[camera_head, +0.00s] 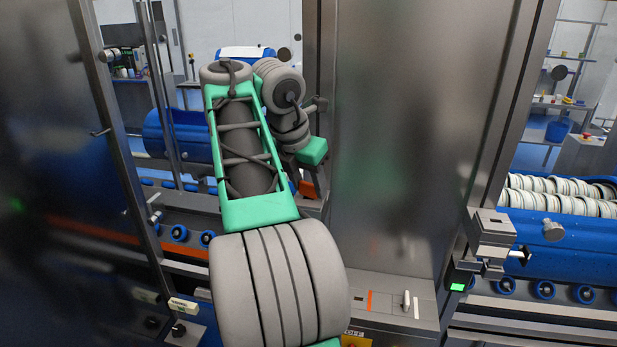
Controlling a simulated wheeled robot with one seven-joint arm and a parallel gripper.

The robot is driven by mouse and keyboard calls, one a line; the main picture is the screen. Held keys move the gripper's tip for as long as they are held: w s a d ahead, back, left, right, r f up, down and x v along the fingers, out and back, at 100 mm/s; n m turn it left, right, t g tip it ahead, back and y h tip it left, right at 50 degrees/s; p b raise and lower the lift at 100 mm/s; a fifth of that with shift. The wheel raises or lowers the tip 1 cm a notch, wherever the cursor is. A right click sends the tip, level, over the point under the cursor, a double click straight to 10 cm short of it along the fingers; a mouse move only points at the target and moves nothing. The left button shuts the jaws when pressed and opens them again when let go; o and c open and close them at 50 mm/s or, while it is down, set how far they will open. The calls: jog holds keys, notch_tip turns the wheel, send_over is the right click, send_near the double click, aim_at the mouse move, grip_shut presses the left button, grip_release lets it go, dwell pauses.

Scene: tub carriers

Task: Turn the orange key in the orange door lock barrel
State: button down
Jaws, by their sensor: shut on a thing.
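My arm rises from the lower middle and bends over to its wrist near the door frame. My gripper (311,158) is at the far end, below the green wrist part, turned away from the camera. I cannot separate the key from the orange lock barrel there, nor tell how far the key is in or turned.
A grey metal door panel (400,150) stands right of my arm. A latch block (490,228) with a green light (457,287) juts out at its right edge. A panel with a switch knob (406,300) lies below. Blue tub carriers (565,245) stand behind at right.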

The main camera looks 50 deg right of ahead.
jog(key=c, duration=0.7)
grip_release()
